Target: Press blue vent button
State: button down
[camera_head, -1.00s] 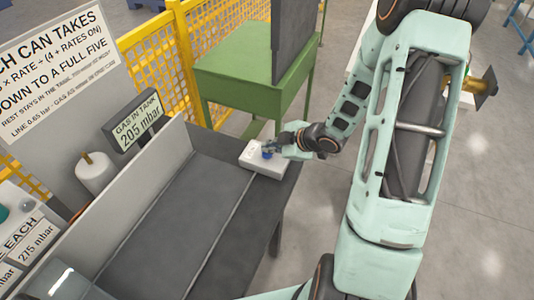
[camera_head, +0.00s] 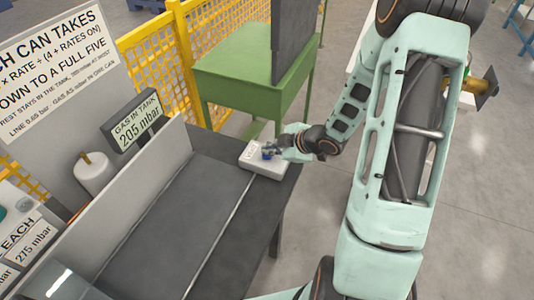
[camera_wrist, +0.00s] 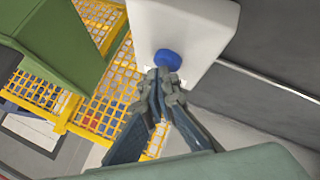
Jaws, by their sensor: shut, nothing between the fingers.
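The blue vent button (camera_wrist: 168,59) sits on a white box (camera_wrist: 205,25) in the wrist view. In the head view the white box (camera_head: 262,167) stands at the far right end of the dark bench, and the blue button (camera_head: 267,154) shows as a small spot partly hidden by my gripper (camera_head: 273,149). My gripper also shows in the wrist view (camera_wrist: 160,73), shut and empty. Its fingertips are at the near edge of the button in that view; I cannot tell whether they touch it.
A display reading "GAS IN TANK 205 mbar" (camera_head: 140,122) stands behind the bench (camera_head: 165,225), near a white canister (camera_head: 94,173). A green table (camera_head: 245,65) and a yellow mesh fence (camera_head: 172,50) are behind. Open floor (camera_head: 480,190) lies at the right.

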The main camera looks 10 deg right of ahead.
jog(key=shift+f, duration=0.35)
jog(key=shift+r, duration=0.1)
dwell(0.3)
jog(key=shift+r+p, duration=0.8)
jog(key=shift+r, duration=0.2)
notch_tip(320, 180, up, 5)
jog(key=p, duration=0.4)
jog(key=shift+r+p, duration=0.1)
jog(key=shift+p, duration=0.3)
dwell(0.5)
